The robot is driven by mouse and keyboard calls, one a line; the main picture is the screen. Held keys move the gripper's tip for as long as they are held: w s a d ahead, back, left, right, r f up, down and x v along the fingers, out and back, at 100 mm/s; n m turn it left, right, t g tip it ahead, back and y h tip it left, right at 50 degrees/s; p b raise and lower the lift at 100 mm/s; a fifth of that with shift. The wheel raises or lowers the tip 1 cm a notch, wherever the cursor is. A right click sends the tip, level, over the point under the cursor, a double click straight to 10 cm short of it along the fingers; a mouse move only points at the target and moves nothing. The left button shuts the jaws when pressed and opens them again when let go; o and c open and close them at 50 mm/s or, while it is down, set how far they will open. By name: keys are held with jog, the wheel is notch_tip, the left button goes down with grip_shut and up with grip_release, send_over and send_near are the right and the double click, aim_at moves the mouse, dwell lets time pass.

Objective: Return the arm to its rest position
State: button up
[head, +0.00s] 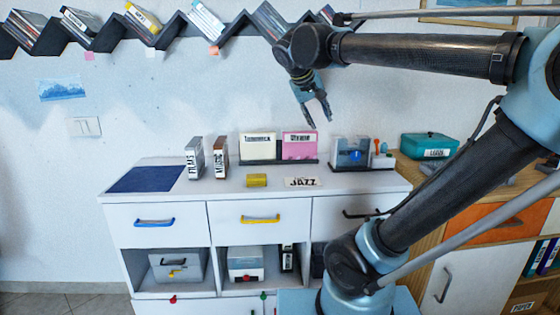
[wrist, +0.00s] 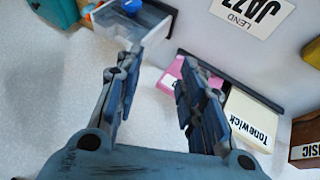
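My gripper (head: 318,113) hangs in the air in front of the wall, above the back of the white cabinet top. In the wrist view my gripper (wrist: 158,95) has its two fingers spread apart, with nothing between them. My arm reaches in from the right at shelf height. Below the gripper stand a pink case (head: 299,146) and a cream case labelled Tonewick (head: 257,147) in a dark holder. The cream case also shows in the wrist view (wrist: 250,118), beside the right finger.
A zigzag disc shelf (head: 108,37) runs along the wall, close to my arm. The cabinet (head: 232,183) bears a JAZZ label (head: 302,182), a yellow block (head: 257,180), upright FILMS (head: 194,158) and MUSIC (head: 221,157) boxes and a clear-sided box (head: 350,152). A teal box (head: 430,146) stands right.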

jog(key=s+d+f+g+y, duration=0.1)
jog(key=s+d+f, duration=0.1)
jog(key=s+f, duration=0.4)
jog(key=s+d+f+m+g+y, duration=0.1)
jog(key=s+f, duration=0.4)
jog(key=f, duration=0.9)
jog(key=s+d+f+g+y, duration=0.1)
jog(key=s+d+f, duration=0.3)
jog(key=f, duration=0.7)
jog(key=s+y, duration=0.1)
jog(key=s, duration=0.1)
jog(key=shift+s+g+y, duration=0.3)
jog(key=shift+g, duration=0.1)
jog(key=shift+f, duration=0.1)
jog(key=shift+w+f, duration=0.2)
jog(key=shift+w, duration=0.25)
